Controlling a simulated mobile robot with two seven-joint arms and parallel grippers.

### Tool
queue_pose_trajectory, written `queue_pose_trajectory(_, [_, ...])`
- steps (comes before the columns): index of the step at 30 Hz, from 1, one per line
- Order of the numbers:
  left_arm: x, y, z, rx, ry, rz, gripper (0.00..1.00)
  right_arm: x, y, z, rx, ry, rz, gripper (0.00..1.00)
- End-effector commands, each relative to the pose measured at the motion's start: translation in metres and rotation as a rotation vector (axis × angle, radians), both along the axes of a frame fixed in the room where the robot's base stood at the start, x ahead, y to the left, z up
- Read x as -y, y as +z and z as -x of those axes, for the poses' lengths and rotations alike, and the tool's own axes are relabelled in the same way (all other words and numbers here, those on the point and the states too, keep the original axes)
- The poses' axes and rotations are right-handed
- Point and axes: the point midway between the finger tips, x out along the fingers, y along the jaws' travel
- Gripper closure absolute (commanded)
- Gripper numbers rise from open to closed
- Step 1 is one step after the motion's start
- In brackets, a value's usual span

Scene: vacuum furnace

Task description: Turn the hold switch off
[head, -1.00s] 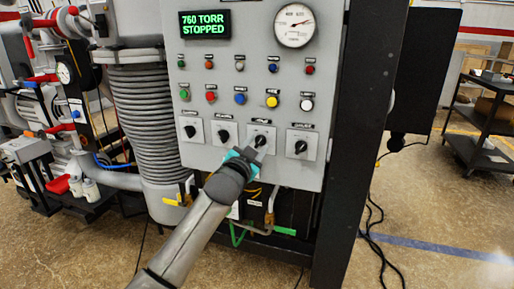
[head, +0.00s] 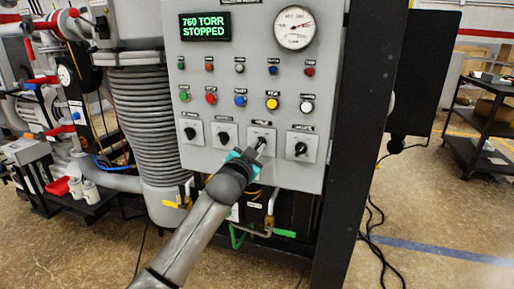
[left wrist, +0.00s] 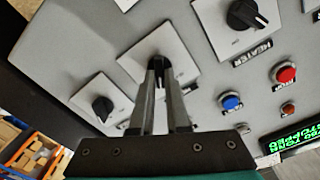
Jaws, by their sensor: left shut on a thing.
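The grey control panel (head: 230,175) has a bottom row of black rotary switches on pale square plates. My left gripper (head: 260,147) is at the third switch from the left (head: 262,136), and its fingers hide part of the knob. In the left wrist view, the two fingers (left wrist: 161,82) are shut on this black knob (left wrist: 158,68), one on each side. The knob has a white mark near its tip and lies in line with the fingers. Its label is too small or hidden to read. My right gripper is not in view.
The switch labelled HEATER (left wrist: 250,14) is beside the gripped one, and another switch (left wrist: 102,108) is on its other side. Coloured buttons (head: 240,100), a gauge (head: 295,28) and a display reading "760 TORR STOPPED" (head: 204,27) are above.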

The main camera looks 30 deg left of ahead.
Motion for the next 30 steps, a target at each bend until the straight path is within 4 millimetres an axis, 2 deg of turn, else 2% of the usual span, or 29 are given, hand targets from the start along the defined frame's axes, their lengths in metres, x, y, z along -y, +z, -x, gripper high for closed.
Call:
queue_pose_trajectory(10, [0.0,0.0,0.0,0.0,0.0,0.006,1.0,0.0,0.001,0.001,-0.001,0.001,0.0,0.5])
queue_pose_trajectory(17, [0.0,0.001,0.0,0.014,0.0,0.069,1.0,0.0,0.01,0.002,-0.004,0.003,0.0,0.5])
queue_pose_trajectory(22, [0.0,0.002,0.0,0.038,0.001,0.177,1.0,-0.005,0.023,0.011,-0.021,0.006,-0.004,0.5])
queue_pose_trajectory(27, [-0.001,0.003,0.0,0.074,0.001,0.324,1.0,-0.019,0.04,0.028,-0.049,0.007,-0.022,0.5])
queue_pose_trajectory(30, [-0.001,0.003,0.0,0.096,0.002,0.416,1.0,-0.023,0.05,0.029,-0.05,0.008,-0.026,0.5])
